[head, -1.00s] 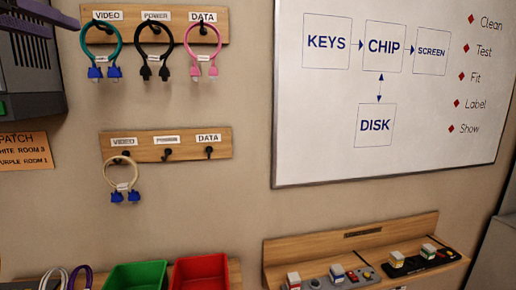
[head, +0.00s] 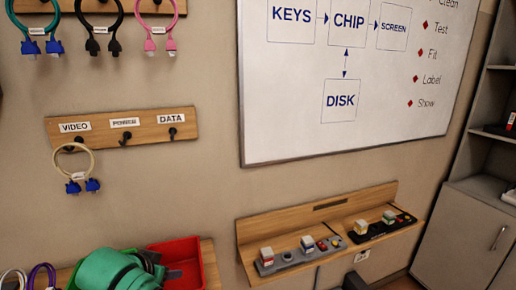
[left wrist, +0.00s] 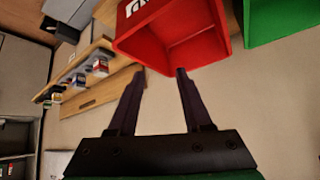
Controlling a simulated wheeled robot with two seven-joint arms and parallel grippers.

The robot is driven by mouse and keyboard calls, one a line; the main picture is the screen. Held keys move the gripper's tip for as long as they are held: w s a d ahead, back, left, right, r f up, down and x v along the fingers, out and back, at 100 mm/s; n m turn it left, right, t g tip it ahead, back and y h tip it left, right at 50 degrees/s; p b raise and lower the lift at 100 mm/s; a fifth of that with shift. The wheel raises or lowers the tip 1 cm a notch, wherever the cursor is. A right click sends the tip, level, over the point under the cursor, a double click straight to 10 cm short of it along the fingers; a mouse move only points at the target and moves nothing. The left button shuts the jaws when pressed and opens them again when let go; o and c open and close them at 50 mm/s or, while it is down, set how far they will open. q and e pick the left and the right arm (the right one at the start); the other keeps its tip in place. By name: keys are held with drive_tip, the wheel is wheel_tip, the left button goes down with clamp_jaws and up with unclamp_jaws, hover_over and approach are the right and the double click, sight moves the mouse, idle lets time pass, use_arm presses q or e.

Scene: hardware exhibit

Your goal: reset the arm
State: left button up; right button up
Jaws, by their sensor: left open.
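My left arm, teal, comes into the bottom of the head view, with the dark end of my left gripper (head: 150,260) in front of the red bin (head: 190,248). The fingers are hard to make out there. In the left wrist view my left gripper (left wrist: 160,74) is open, with two dark fingers apart and nothing between them. The red bin (left wrist: 180,45) lies just beyond the fingertips, and a green bin (left wrist: 280,20) is to its right. My right gripper is not in view.
A wooden wall shelf (head: 318,212) holds small devices at the right. A peg rail (head: 122,127) holds a cream cable (head: 74,164) under VIDEO; its other pegs are empty. Cables (head: 40,274) lie at bottom left. A grey cabinet (head: 460,240) stands far right.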

use_arm(q)
drive_tip(key=s+f+g, duration=0.4)
drive_tip(key=s+f, duration=1.1)
drive_tip(key=s, duration=0.4)
drive_tip(key=s+a+f+g+b, duration=0.1)
drive_tip(key=s+f+g+b, duration=0.15)
drive_tip(key=f, duration=2.45)
drive_tip(key=s+a+f+b, duration=0.2)
drive_tip(key=s+f, duration=1.4)
drive_tip(key=s, duration=0.1)
drive_tip(key=shift+a+y, duration=0.3)
drive_tip(key=shift+a, duration=0.1)
drive_tip(key=shift+g, duration=0.25)
